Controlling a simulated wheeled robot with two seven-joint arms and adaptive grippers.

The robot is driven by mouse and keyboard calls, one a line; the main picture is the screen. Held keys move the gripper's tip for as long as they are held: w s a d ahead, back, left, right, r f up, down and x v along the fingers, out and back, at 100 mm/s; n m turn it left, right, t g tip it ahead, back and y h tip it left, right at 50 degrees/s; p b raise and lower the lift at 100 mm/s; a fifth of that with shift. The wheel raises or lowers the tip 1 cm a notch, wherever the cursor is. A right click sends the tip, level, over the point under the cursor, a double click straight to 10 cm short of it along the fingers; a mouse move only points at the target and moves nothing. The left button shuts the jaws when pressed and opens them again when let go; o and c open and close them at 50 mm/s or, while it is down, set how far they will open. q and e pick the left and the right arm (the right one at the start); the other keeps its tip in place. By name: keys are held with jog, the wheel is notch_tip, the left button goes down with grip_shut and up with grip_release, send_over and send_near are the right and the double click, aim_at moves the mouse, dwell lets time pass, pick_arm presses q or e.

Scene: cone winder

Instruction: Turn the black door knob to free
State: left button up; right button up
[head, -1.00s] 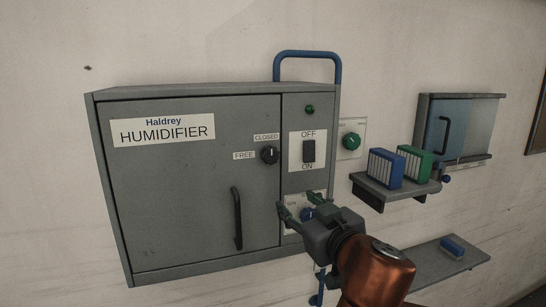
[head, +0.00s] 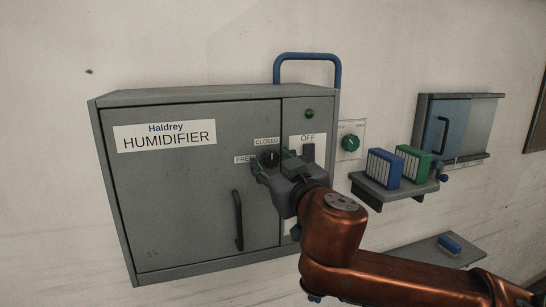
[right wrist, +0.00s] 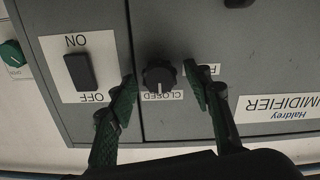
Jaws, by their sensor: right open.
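The black door knob (right wrist: 159,77) is on the grey humidifier door (head: 180,200), between the CLOSED and FREE labels. In the right wrist view its white pointer line faces the CLOSED label (right wrist: 162,96). The FREE label (head: 243,160) is partly covered by my gripper in the head view. My right gripper (head: 272,168) is open in front of the knob. In the right wrist view its green-padded fingers (right wrist: 162,92) stand on either side of the knob, with gaps, and I see no contact. My left gripper is not in view.
The black OFF/ON switch (head: 308,153) is just right of the knob, close to a finger. The vertical door handle (head: 238,220) is below. A green knob (head: 350,143) and a shelf with blue (head: 384,168) and green (head: 412,160) boxes are to the right.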

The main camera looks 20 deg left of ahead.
jog(key=shift+w, duration=0.1)
jog(key=shift+c, duration=0.5)
jog(key=c, duration=1)
jog(key=shift+n, duration=0.3)
jog(key=shift+c, duration=0.2)
jog(key=n, duration=0.3)
jog(key=shift+n, duration=0.3)
jog(key=n, duration=0.4)
jog(key=shift+n, duration=0.3)
jog(key=n+p, duration=0.1)
jog(key=n, duration=0.3)
jog(key=shift+n, duration=0.3)
jog(key=shift+a+f+n+p, duration=0.1)
jog(key=shift+n+p, duration=0.75)
jog(key=shift+n, duration=1.35)
